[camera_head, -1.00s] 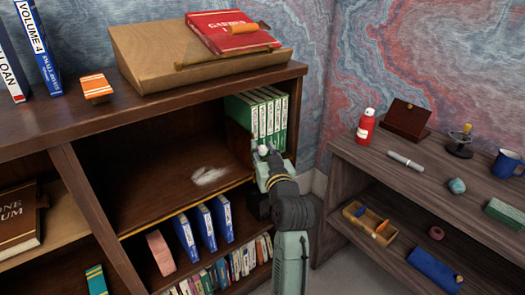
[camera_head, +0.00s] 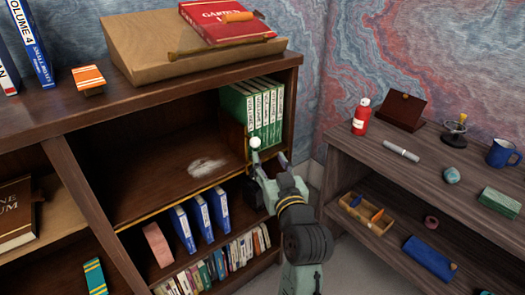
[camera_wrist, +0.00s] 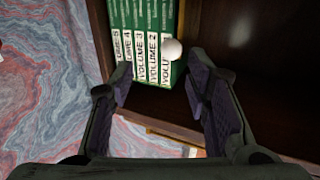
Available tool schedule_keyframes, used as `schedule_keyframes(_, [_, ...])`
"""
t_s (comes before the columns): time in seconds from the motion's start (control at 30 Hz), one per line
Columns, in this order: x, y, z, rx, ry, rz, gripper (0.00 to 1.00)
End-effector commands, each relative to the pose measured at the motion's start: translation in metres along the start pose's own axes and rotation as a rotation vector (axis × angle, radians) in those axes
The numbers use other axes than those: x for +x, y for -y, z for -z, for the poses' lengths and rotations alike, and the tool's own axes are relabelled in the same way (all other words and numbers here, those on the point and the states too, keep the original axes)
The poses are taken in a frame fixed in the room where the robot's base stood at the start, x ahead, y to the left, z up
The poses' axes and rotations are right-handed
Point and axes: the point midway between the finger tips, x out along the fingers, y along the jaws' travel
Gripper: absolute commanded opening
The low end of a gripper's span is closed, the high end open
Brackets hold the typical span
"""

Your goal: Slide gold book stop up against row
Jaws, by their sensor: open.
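A row of green volumes (camera_head: 258,115) stands upright at the right end of the shelf bay. A brownish-gold upright plate (camera_head: 232,136), which looks like the book stop, stands at the row's left side. I cannot tell whether it touches the books. A white round knob (camera_head: 255,142) is at the front, seemingly on the stop. In the wrist view the knob (camera_wrist: 172,50) overlaps the lower spine of the rightmost green volume (camera_wrist: 166,68). My gripper (camera_head: 268,160) is open and empty just in front of the knob. In the wrist view my gripper's fingers (camera_wrist: 160,80) spread apart below the knob.
The bay left of the stop is bare except for a pale patch (camera_head: 207,168). Blue binders (camera_head: 201,216) stand on the shelf below. The bay's right wall (camera_head: 291,115) is close beside the green row. A side table (camera_head: 410,180) holds a red bottle (camera_head: 362,117).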

Motion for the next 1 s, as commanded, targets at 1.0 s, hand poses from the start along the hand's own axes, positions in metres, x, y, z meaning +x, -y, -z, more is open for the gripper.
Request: schedule_keyframes(1.0, [0.012,0.017,0.003,-0.001,0.0,0.009,0.44])
